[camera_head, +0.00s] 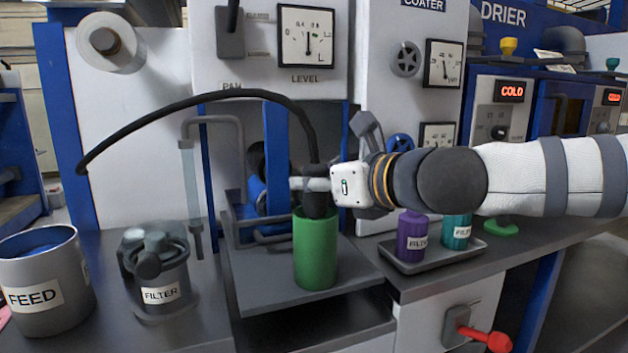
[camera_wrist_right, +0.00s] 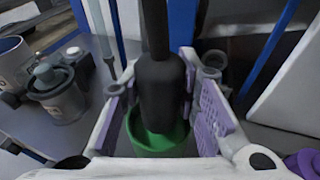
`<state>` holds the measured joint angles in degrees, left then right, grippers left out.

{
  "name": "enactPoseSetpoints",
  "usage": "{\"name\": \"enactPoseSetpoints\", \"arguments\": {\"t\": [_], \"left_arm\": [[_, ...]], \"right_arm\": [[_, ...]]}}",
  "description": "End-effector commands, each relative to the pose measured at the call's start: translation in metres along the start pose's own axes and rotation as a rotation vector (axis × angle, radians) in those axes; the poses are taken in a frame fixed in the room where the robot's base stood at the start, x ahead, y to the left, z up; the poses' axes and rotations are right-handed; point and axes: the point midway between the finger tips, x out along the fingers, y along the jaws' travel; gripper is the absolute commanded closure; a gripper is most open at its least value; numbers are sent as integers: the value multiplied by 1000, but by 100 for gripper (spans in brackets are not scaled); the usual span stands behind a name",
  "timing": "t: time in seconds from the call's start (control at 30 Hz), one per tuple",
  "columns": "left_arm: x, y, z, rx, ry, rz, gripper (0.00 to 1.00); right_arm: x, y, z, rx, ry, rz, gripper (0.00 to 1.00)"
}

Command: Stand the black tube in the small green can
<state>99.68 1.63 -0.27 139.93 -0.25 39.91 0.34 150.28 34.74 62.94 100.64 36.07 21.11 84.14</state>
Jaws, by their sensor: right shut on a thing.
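The black tube (camera_head: 252,95) arches from the blue post at the left over to my right gripper. Its thick end shows in the right wrist view (camera_wrist_right: 160,85), pointing down between purple finger pads. My right gripper (camera_head: 318,185) is shut on the tube just above the small green can (camera_head: 316,250). The can stands upright on a grey platform, and its rim also shows in the right wrist view (camera_wrist_right: 158,150). The tube's lower end appears at or inside the can's mouth; its depth is hidden. My left gripper is not in view.
A FEED bucket (camera_head: 74,272) and a FILTER pot (camera_head: 160,278) stand to the left. A grey tray (camera_head: 432,262) with a purple bottle (camera_head: 411,238) and a teal bottle (camera_head: 457,230) is to the right. A grey pipe (camera_head: 240,150) stands behind the platform.

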Motion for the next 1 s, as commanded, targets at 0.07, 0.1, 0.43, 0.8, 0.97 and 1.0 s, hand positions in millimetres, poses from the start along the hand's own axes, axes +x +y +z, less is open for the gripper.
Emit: {"name": "enactPoseSetpoints", "arguments": {"t": [0.07,0.1,0.43,0.8,0.97,1.0], "left_arm": [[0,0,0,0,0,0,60],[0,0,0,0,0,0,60],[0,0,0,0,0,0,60],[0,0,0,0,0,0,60],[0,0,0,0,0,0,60],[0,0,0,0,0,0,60]], "right_arm": [[0,0,1,0,-2,0,96],[0,0,1,0,-2,0,96],[0,0,1,0,-1,0,48],[-14,-1,1,2,-1,-1,48],[-57,-1,1,3,-3,-2,48],[-68,-1,2,2,-4,-3,48]]}}
